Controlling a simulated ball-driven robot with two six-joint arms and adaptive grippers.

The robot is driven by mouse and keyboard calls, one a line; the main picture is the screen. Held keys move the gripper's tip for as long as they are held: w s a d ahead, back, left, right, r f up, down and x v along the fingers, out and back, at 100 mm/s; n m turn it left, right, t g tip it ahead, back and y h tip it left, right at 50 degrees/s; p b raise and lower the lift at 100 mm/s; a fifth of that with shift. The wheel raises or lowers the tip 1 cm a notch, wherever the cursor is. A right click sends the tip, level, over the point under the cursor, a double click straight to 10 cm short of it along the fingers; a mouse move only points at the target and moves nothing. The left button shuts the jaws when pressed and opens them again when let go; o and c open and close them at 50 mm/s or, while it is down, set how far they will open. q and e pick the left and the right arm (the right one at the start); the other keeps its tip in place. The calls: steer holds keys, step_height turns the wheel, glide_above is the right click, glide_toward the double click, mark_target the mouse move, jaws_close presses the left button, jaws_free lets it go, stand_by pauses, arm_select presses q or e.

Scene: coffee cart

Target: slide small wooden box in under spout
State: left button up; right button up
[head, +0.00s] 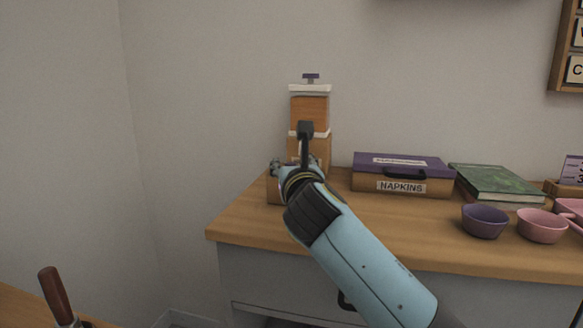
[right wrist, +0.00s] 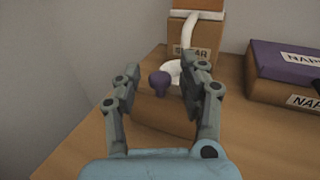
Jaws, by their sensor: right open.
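The sugar dispenser (head: 309,112) is a tall wooden-coloured box with a white lid, at the back of the counter; its white spout (right wrist: 189,38) curves down in the right wrist view. A white round piece (right wrist: 171,70) shows behind the knob. My right gripper (right wrist: 162,88) is open, with one finger on each side of the knob; I cannot tell whether they touch anything. In the head view my right gripper (head: 292,168) hides most of the box (head: 272,190).
A napkins box (head: 403,186) with a purple lid stands right of the dispenser, then a green book (head: 497,180), a purple bowl (head: 484,221) and a pink bowl (head: 541,226). The counter's left front (head: 245,222) is clear. A brown handle (head: 50,283) stands at lower left.

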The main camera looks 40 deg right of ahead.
steer(key=shift+c, duration=0.6)
jaws_close()
